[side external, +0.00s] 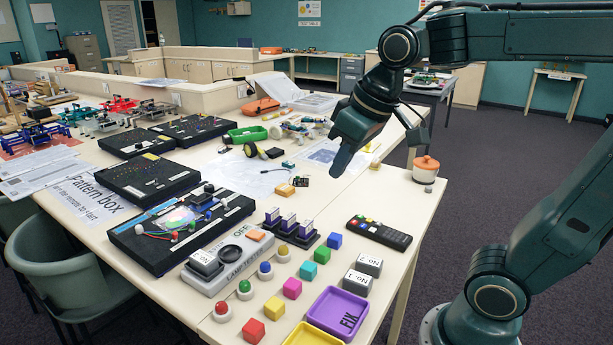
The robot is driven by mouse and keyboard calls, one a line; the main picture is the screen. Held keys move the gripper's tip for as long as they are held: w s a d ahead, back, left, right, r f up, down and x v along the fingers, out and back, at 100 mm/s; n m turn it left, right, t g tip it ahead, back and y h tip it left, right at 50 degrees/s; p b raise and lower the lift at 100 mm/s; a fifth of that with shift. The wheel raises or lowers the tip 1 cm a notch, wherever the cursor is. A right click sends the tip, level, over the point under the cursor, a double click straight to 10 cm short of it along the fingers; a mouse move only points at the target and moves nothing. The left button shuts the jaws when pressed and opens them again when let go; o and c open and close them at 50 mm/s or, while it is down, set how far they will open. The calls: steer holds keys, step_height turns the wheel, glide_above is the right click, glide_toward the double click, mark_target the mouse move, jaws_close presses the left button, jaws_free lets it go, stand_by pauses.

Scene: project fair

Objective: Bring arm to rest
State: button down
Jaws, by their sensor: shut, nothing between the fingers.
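My gripper (341,165) hangs above the right part of the table, pointing down, with its fingers together and nothing held. It is clear of the tabletop items as far as this view shows. My arm reaches in from the right edge and bends down at the wrist. The small gap between the fingertips and the table surface is hard to judge from this angle.
Below the gripper the tabletop (395,200) has some bare room. A black remote (379,233), coloured cubes (307,270), a purple tray (338,312) and a lamp tester (228,262) lie nearer. An orange-lidded pot (426,170) stands at the right edge.

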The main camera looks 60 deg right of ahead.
steer(key=s+f, duration=0.4)
steer(key=s, duration=0.5)
steer(key=shift+s+a+t, duration=0.2)
steer(key=shift+t, duration=0.2)
